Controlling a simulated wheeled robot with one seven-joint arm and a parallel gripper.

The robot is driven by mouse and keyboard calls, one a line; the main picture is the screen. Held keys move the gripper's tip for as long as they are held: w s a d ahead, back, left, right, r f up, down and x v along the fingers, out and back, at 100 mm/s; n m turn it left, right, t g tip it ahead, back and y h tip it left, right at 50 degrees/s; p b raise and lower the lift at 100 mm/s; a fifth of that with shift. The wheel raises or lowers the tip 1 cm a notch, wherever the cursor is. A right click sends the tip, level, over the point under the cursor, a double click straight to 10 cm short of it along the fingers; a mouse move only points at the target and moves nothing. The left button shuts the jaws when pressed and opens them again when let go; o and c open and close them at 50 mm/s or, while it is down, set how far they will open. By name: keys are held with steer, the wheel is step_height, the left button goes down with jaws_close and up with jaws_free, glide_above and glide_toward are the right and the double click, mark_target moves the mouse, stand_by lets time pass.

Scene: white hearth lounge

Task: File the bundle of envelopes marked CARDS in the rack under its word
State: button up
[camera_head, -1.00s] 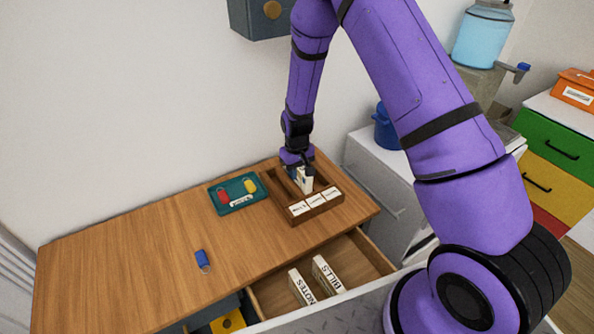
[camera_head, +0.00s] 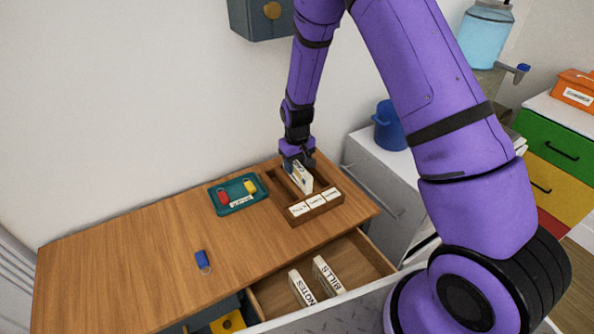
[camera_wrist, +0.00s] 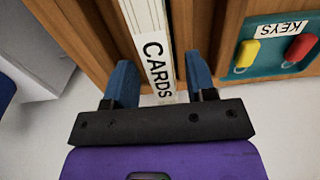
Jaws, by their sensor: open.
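The white envelope bundle marked CARDS (camera_head: 302,179) stands in what looks like the middle slot of the wooden rack (camera_head: 293,219). It also shows in the wrist view (camera_wrist: 156,62), with its word facing the camera. My gripper (camera_head: 297,163) is at the top of the bundle. In the wrist view my gripper (camera_wrist: 160,78) is open, with one blue finger on each side of the bundle and gaps beside it. The rack's front carries three white labels, too small to read. The bundle's lower part is hidden in the rack.
A teal tray (camera_head: 221,207) labelled KEYS, with red and yellow tags, lies left of the rack. A blue key tag (camera_head: 202,258) lies on the wooden desk (camera_head: 130,265). The open drawer (camera_head: 362,262) below holds bundles marked NOTES (camera_head: 301,289) and BILLS (camera_head: 327,275).

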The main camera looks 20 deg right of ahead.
step_height(320, 180, up, 9)
steer(key=shift+r, duration=0.1)
steer(key=s+d+r+t, duration=0.1)
steer(key=s+r, duration=0.3)
steer(key=r, duration=0.4)
steer(key=s+d+r+m+t, duration=0.1)
steer(key=s+d+r, duration=0.1)
steer(key=s+r, duration=0.35)
steer(key=s+d+r+t, duration=0.1)
steer(key=s+r, duration=0.2)
steer(key=r, duration=0.6)
steer(key=s+d+r, duration=0.1)
steer(key=s+r, duration=0.2)
steer(key=s, duration=0.4)
steer(key=s+d+r+t, duration=0.1)
steer(key=s+r, duration=0.1)
steer(key=s, duration=0.4)
steer(key=s+d+r+m+t, duration=0.1)
steer(key=s+r, duration=0.2)
steer(key=s, duration=0.4)
steer(key=shift+s+r, duration=0.3)
steer(key=shift+a, duration=0.2)
